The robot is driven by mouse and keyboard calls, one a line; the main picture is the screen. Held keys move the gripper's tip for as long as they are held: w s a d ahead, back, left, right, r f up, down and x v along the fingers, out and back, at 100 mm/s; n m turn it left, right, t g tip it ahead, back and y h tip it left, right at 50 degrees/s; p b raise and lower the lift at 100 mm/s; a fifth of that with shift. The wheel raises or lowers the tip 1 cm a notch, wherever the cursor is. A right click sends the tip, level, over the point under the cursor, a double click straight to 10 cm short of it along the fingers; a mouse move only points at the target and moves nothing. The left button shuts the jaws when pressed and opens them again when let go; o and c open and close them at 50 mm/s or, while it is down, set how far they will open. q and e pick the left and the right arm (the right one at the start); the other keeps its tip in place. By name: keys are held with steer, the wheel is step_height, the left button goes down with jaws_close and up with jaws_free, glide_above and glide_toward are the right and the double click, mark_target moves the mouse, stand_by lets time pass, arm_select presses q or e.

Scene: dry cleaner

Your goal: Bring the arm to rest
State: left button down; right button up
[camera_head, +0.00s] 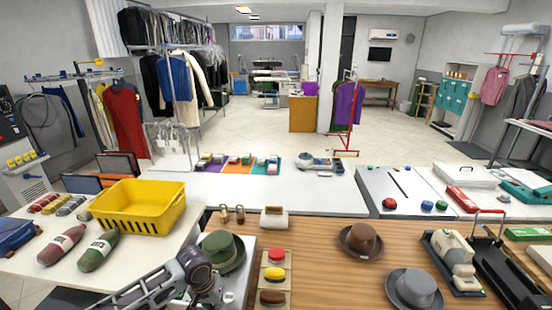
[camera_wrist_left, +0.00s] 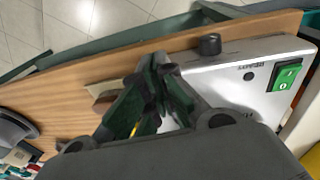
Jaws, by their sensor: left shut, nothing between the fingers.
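My left arm (camera_head: 160,284) comes in from the bottom left in the head view and bends down at the counter's near left corner, just in front of the green hat (camera_head: 222,253). Its fingertips cannot be made out there. In the left wrist view my left gripper (camera_wrist_left: 158,64) has its dark fingers together at the tips, with nothing held. The fingers show over the edge of the wooden counter (camera_wrist_left: 60,84) and beside a white device (camera_wrist_left: 232,80) with a green switch. Whether they touch either cannot be told. My right gripper is not in view.
Red, yellow and brown pads (camera_head: 276,274) lie right of my arm. A brown hat (camera_head: 360,240), a grey hat (camera_head: 413,289) and a beige machine (camera_head: 455,262) are farther right. Bare wood lies between.

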arm_select(q)
steer(key=shift+s+d+r+m+t+h, duration=0.8)
steer(key=shift+s+d+r+m+t, duration=0.45)
steer(key=shift+s+d, duration=2.75)
steer(key=s+a+n+y, duration=0.1)
steer(key=s+a+y, duration=0.2)
steer(key=s+a, duration=0.75)
step_height(320, 180, down, 35)
steer(key=a+g+b, duration=0.1)
steer(key=a+b, duration=0.1)
steer(key=s+a+f+b, duration=0.1)
steer(key=s+f, duration=0.9)
steer(key=s, duration=0.1)
steer(key=s+a+f+g+b, duration=0.1)
steer(key=s+a+f, duration=0.1)
steer(key=s+f, duration=0.9)
steer(key=shift+s+a+f, duration=0.15)
steer(key=shift+s+a, duration=0.15)
steer(key=shift+s, duration=0.15)
steer(key=shift+s+f, duration=0.1)
